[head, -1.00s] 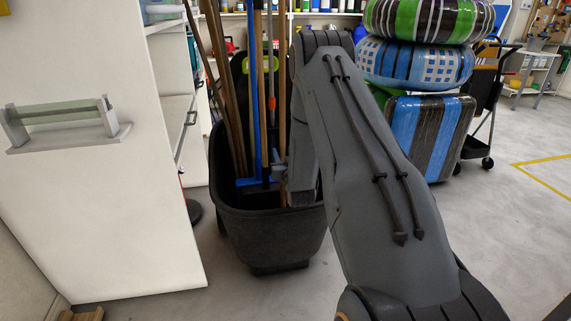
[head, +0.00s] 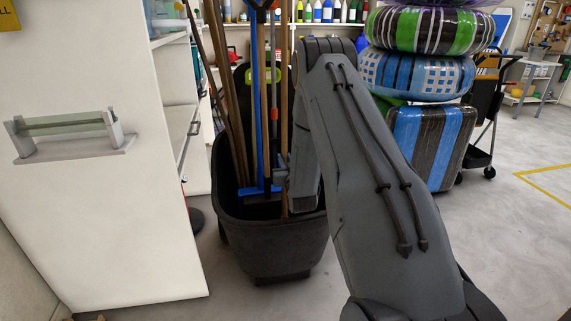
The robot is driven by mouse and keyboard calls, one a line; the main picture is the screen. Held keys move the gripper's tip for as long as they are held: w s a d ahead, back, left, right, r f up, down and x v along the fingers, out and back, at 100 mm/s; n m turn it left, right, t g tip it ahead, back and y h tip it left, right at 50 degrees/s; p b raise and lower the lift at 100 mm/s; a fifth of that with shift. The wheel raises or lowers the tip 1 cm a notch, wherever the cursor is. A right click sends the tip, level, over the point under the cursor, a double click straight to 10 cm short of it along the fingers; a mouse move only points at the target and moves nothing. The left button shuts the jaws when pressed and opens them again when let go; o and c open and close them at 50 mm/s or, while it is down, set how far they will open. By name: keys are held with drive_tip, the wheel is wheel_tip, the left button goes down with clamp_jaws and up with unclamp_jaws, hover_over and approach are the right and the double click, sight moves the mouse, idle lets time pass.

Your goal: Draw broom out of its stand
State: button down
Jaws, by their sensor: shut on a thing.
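The stand is a black tub (head: 275,245) on the floor left of my arm, with several long handles standing in it. A tan wooden handle (head: 285,90), which looks like the broom's, rises at its right side. Beside it are a blue handle (head: 260,100) with a blue crosspiece (head: 258,192) low in the tub, and more wooden poles. My gripper (head: 281,177) is at the right inside of the tub, shut on a handle that seems to be the tan one. My own arm link partly hides the fingers. The lower ends of the handles are hidden in the tub.
A white cabinet (head: 90,210) with a handle stands close on the left. Shelves with bottles (head: 325,12) line the back. The floor at right (head: 500,240) is clear.

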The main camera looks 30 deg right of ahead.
sight(285, 54)
wheel_tip(285, 54, up, 16)
drive_tip(key=p, duration=0.9)
drive_tip(key=shift+r, duration=0.2)
drive_tip(key=shift+p, duration=0.3)
drive_tip(key=shift+r, duration=0.4)
drive_tip(key=shift+r+p, duration=4.7)
drive_tip(key=shift+r, duration=4)
drive_tip(key=shift+r+p, duration=0.8)
drive_tip(key=shift+r, duration=0.9)
